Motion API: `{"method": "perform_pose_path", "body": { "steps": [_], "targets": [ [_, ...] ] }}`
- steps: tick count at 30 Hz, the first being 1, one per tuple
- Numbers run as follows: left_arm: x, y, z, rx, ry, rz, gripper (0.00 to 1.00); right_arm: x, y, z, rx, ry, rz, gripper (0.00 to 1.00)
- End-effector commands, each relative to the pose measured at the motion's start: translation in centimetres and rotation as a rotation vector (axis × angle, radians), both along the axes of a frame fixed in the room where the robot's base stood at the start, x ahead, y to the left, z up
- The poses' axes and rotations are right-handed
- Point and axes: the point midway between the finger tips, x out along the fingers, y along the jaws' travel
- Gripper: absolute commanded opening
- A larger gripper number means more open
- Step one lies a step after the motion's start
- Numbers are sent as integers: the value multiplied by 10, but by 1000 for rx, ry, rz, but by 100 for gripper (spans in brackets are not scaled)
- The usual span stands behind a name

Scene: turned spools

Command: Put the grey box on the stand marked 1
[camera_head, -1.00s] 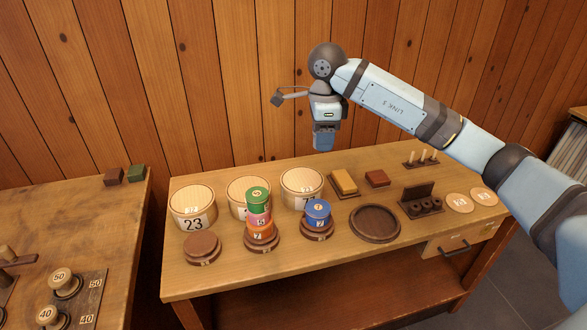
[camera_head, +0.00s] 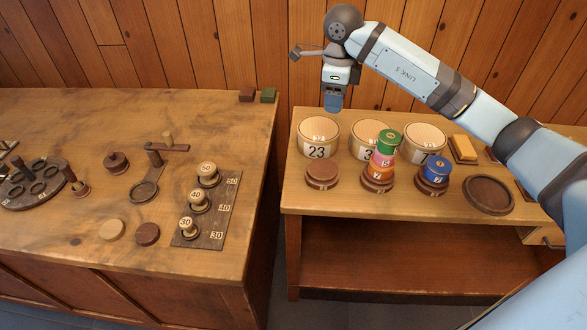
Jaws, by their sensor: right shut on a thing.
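My right gripper (camera_head: 335,92) hangs pointing down above the left end of the right-hand table, in front of the wall. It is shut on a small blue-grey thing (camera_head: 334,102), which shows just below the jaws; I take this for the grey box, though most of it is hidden. A round brown stand (camera_head: 322,175) at the table's left is empty. A second stand (camera_head: 377,186) bears a stack of orange, pink and green pieces. A third stand (camera_head: 431,187) bears a blue piece (camera_head: 437,169). The labels on the stands are too small to read. My left gripper is not in view.
Pale round drums, one marked 23 (camera_head: 318,137), stand behind the stands. A dark round tray (camera_head: 488,195) is to their right. A gap separates this table from the left table (camera_head: 95,255), which holds a numbered peg board (camera_head: 216,215) and several wooden pieces.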

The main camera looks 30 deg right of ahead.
Motion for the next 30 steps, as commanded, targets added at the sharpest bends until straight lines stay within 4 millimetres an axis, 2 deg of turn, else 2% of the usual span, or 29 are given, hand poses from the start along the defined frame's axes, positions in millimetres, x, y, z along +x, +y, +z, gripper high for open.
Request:
{"method": "perform_pose_path", "body": {
  "steps": [4, 7, 18, 21, 24, 30],
  "targets": [
    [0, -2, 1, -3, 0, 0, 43, 0, -1, -6, 0, 1, -14, 23],
    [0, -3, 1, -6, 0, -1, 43, -1, 0, -23, 1, 4, -16, 23],
    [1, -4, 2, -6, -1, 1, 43, -2, 0, -120, 1, 4, -15, 23],
    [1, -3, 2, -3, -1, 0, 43, -1, 0, -141, 1, 4, -15, 23],
    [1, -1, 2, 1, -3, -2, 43, 0, 0, -153, 1, 1, -15, 23],
    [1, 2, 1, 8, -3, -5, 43, 0, -1, -166, -1, 1, -14, 23]
  ]
}}
